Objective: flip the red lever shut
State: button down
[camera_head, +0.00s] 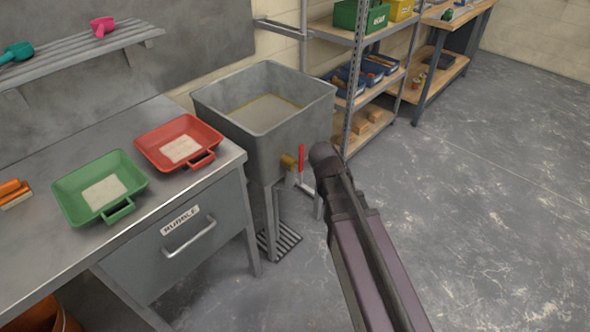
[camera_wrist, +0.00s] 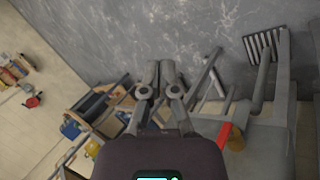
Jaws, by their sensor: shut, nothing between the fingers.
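The red lever (camera_head: 301,157) stands roughly upright beside the brass valve (camera_head: 288,161) on the side of the grey metal tub (camera_head: 310,105). The tub holds a pale grey mix. In the wrist view the red lever (camera_wrist: 224,134) shows at lower right, with the brass valve (camera_wrist: 236,142) beside it. My gripper (camera_wrist: 167,67) is shut and empty there, to the left of the lever and apart from it. In the head view my dark wrist is just right of the lever, and the fingers are hidden or cannot be made out.
A grey bench with a labelled drawer (camera_head: 180,220) bears a green tray (camera_head: 70,195) and a red tray (camera_head: 150,148) at left. A slotted floor grate (camera_head: 280,243) lies below the valve. A shelf rack (camera_head: 355,75) stands behind my wrist. The floor at right is clear.

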jog(key=w+a+f+n+t+h+b, duration=0.1)
jog(key=w+a+n+t+b, duration=0.1)
jog(key=a+b, duration=0.4)
jog(key=w+a+f+n+t+h+b, duration=0.2)
jog(key=a+t+b, duration=0.3)
jog(key=a, duration=0.6)
jog(key=w+a+f+n+t+h+b, duration=0.1)
jog(key=w+a+n+t+b, duration=0.2)
jog(key=a+b, duration=0.4)
jog(key=a+t, duration=0.1)
jog(key=a, duration=0.1)
jog(key=shift+a+f+h, duration=0.3)
jog(key=shift+a, duration=0.05)
jog(key=shift+d, duration=0.1)
jog(key=r+x, duration=0.1)
jog(key=x, duration=1.3)
jog(key=shift+f+b, duration=0.25)
jog(key=shift+b, duration=0.1)
